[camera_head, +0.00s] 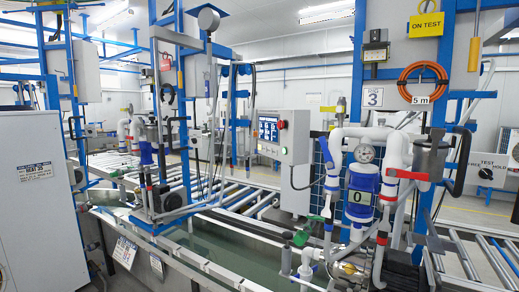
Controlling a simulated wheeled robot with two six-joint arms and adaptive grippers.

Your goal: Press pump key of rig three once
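A sign with the number 3 (373,97) hangs on the blue frame of the station at the right. The box's small keys are too small to read, and I cannot tell which one is the pump key. The station has white pipes, a round gauge (365,153) and a blue meter showing 0 (359,197). Neither of my grippers is in view.
A yellow ON TEST sign (425,25) and a coiled orange hose (422,82) hang above the station. A roller conveyor (215,190) and a water trough (215,250) lie in front of the box. A white cabinet (40,200) stands at the left.

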